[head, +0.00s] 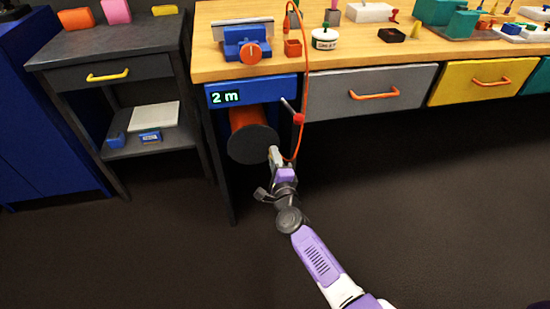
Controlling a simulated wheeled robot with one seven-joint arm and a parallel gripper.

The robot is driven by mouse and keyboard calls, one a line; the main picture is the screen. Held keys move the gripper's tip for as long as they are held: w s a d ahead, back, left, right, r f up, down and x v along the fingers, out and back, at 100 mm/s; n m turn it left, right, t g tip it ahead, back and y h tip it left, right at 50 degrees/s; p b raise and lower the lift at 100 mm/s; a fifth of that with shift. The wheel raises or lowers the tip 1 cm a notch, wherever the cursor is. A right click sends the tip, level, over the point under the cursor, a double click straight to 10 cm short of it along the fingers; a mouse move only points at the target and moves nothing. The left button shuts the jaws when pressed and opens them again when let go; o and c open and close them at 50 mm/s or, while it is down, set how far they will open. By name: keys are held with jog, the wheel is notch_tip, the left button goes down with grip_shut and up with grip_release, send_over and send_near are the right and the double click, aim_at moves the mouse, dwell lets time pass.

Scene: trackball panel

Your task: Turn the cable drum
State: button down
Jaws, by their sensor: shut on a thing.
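The cable drum (248,118) hangs under the left end of the workbench. It has an orange body and a dark round disc (250,144) facing me. A blue panel (262,90) above it reads "2 m". An orange cable (305,80) runs from the bench top down past the drum's right side, ending near my gripper. My gripper (273,153) is at the lower right edge of the disc, shut on the drum there. The fingers hide the exact point of contact.
A lever with a red knob (298,118) sticks out just right of the drum. A grey drawer (368,92) with an orange handle is further right. A dark side table (110,70) stands left. The floor in front is clear.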

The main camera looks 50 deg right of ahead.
jog(key=shift+w+a+f+m+b, duration=0.1)
jog(key=shift+a+f+m+b, duration=0.1)
jog(key=shift+f+m+b, duration=0.35)
jog(key=shift+w+a+f+m+b, duration=0.1)
jog(key=shift+a+f+m+b, duration=0.1)
jog(key=shift+m, duration=0.55)
jog(key=c, duration=1.3)
grip_release()
jog(key=p+v, duration=0.2)
jog(key=v, duration=0.5)
jog(key=shift+s+a, duration=0.2)
jog(key=shift+s, duration=0.15)
